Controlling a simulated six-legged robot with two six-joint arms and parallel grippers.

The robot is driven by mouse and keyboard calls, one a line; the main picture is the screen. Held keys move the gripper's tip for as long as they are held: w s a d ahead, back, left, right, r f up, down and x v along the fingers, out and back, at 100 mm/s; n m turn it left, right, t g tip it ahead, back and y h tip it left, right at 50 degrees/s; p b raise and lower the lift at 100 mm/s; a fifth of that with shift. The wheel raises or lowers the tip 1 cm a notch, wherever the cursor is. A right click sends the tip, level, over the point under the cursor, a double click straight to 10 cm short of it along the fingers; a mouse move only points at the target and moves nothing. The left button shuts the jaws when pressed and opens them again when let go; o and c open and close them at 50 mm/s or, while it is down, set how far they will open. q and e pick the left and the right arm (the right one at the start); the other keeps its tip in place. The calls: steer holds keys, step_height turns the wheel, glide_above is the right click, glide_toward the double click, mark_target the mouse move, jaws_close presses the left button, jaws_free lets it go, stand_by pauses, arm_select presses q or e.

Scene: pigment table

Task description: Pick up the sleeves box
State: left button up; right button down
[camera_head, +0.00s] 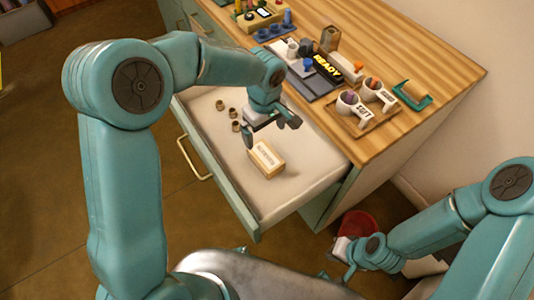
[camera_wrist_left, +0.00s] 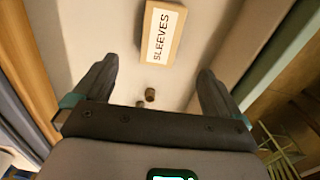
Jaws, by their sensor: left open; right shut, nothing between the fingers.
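The sleeves box (camera_head: 266,159) is a small tan box with a white label, lying in the open drawer (camera_head: 298,190) near its front. In the left wrist view the box (camera_wrist_left: 163,33), labelled SLEEVES, lies beyond the fingertips, roughly centred between them. My left gripper (camera_head: 271,133) is open and empty, above the drawer just behind the box. Its two dark fingers also show in the left wrist view (camera_wrist_left: 158,68), apart from the box. My right gripper (camera_head: 347,268) is shut and empty, low at the lower right, outside the drawer.
Several small brown cylinders (camera_head: 235,126) stand in the drawer left of my left gripper. A red round object (camera_head: 358,224) is near my right gripper.

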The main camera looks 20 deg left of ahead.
arm_select(q)
glide_above(265, 154)
steer(key=f, duration=0.7)
steer(key=shift+s, duration=0.25)
steer(key=f, duration=0.6)
steer(key=shift+w+f+p, duration=0.1)
steer(key=shift+w+p, duration=0.15)
steer(key=shift+p, duration=0.05)
steer(key=c, duration=1.1)
